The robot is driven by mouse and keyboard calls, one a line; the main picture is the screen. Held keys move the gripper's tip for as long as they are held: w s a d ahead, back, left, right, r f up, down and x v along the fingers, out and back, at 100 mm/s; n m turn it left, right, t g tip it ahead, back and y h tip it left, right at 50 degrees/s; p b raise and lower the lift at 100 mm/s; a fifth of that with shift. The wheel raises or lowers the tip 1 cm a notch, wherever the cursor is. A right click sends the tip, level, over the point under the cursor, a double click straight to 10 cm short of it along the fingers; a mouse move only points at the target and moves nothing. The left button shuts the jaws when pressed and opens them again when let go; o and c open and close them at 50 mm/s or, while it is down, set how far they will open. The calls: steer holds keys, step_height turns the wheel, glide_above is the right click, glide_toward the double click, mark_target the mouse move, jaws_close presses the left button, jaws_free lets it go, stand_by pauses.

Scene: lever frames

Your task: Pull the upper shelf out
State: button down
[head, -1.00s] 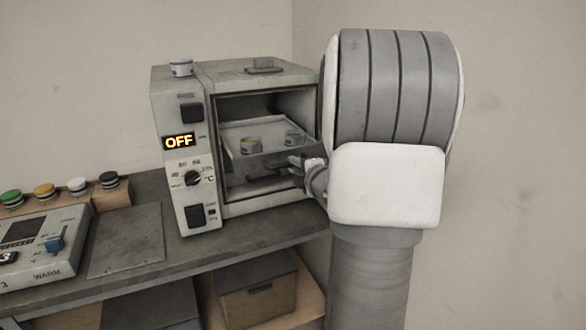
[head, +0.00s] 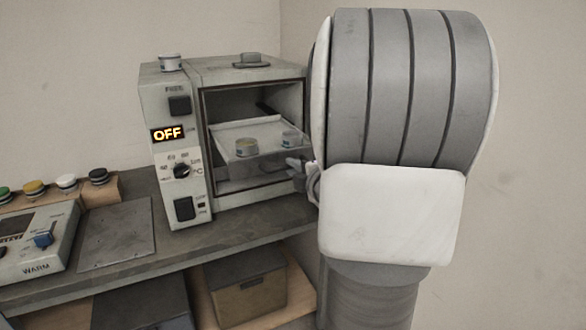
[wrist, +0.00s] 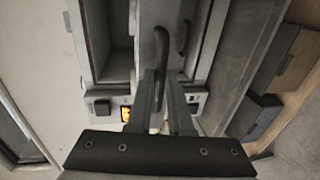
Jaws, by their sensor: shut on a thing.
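The oven (head: 178,150) stands open on the bench and its display reads OFF. My gripper (head: 296,164) is at the shelf's front, partly hidden by my arm. In the wrist view my gripper (wrist: 165,78) is shut on the dark curved handle (wrist: 162,48) of the upper shelf. A second handle (wrist: 184,38), on the lower shelf, is beside it and apart from my fingers.
A tin (head: 170,63) and a grey object (head: 250,60) stand on the oven. A flat plate (head: 117,235) and a control box (head: 38,238) lie to the left on the bench. A box (head: 246,285) is below. Space in front of the oven is partly filled by my arm.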

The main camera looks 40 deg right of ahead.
steer(key=c, duration=0.8)
jaws_free()
steer(key=shift+c, duration=0.2)
steer(key=p+v, duration=0.1)
steer(key=v, duration=1.1)
steer(key=shift+d, duration=0.15)
